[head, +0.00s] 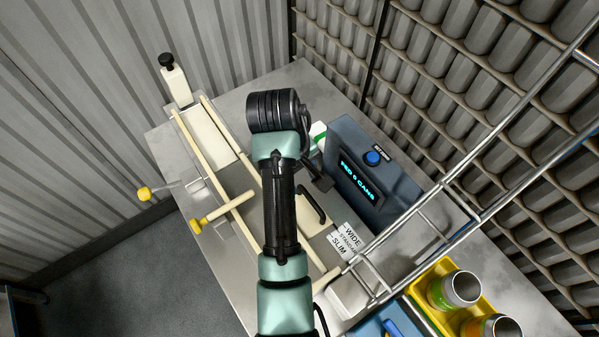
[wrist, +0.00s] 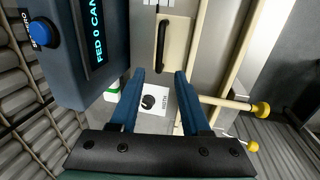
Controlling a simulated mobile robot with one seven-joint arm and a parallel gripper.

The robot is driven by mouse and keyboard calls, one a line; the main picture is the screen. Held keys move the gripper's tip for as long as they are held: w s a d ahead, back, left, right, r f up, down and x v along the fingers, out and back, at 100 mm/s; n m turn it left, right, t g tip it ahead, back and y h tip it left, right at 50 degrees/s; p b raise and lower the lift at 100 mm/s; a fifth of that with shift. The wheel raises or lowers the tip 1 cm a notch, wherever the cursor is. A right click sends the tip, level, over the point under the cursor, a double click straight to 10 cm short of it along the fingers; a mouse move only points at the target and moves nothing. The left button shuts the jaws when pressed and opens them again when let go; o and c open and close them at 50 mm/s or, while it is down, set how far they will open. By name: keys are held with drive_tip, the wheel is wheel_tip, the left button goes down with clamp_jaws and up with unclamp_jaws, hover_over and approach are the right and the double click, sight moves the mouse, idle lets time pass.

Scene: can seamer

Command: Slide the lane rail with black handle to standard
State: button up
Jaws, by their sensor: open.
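The black handle (head: 311,203) stands on a cream plate (head: 310,222) beside the lane rail (head: 245,160), right of my arm in the head view. In the wrist view the handle (wrist: 161,45) runs up and down the picture on its cream plate (wrist: 178,42). A scale label (head: 346,241) reads WIDE, STANDARD and SLIM near the plate; which mark the rail is at I cannot tell. My gripper (wrist: 160,74) is open and empty, its blue fingertips either side of the handle's near end in the picture. Contact does not show. My arm hides part of the rail.
A dark blue box (head: 358,172) with a blue button and a "FED 0 CANS" display stands close right of my arm. Two yellow-knobbed rods (head: 222,212) stick out left of the lane. A wire rack (head: 440,190) and a yellow tray (head: 442,273) with cans are at the right.

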drive_tip(key=shift+s+a+r+p, duration=0.1)
drive_tip(key=shift+a+r+p, duration=0.05)
drive_tip(key=shift+r, duration=0.6)
drive_tip(key=shift+s+a+r+p, duration=0.1)
drive_tip(key=shift+r+p, duration=0.05)
drive_tip(key=shift+r, duration=0.6)
drive_tip(key=w+r+m+t+b, duration=0.1)
drive_tip(key=w+r+t, duration=0.3)
drive_tip(key=r, duration=0.4)
drive_tip(key=w+r+m+t+y+b, duration=0.1)
drive_tip(key=w+r+t, duration=0.2)
drive_tip(key=r+t, duration=0.3)
drive_tip(key=w+r+m+t+b, duration=0.2)
drive_tip(key=w+r+t, duration=0.15)
drive_tip(key=r, duration=0.55)
drive_tip(key=s+r+m+t+b, duration=0.1)
drive_tip(key=s+r+t, duration=0.5)
drive_tip(key=r, duration=0.7)
drive_tip(key=s+r+m+t+b, duration=0.1)
drive_tip(key=s+r+m+t, duration=0.1)
drive_tip(key=s+r+t, duration=0.4)
drive_tip(key=s+d+r, duration=0.1)
drive_tip(key=s+r, duration=0.4)
drive_tip(key=r, duration=0.3)
drive_tip(key=shift+s+t+y, duration=0.15)
drive_tip(key=shift+t+y, duration=0.2)
drive_tip(key=shift+y, duration=0.05)
